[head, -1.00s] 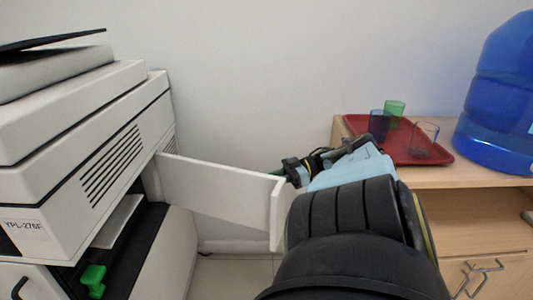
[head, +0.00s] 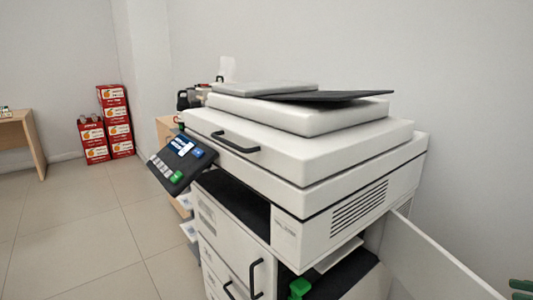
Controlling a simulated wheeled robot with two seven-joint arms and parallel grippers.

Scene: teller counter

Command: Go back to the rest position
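The white printer (head: 300,170) fills the middle and right of the head view. Its side panel (head: 435,260) stands open at the lower right. A green piece (head: 521,286) shows beyond the panel at the right edge, with a small dark part beside it. Of my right gripper, at most this cut-off corner shows, and I cannot tell its fingers or whether it holds anything. My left gripper is not in view.
The printer has a tilted control panel (head: 178,162) at its left corner and a green lever (head: 299,287) low inside. Red boxes (head: 116,120) stand stacked by the far wall, near a wooden table (head: 36,140). Tiled floor (head: 80,235) at left is clear.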

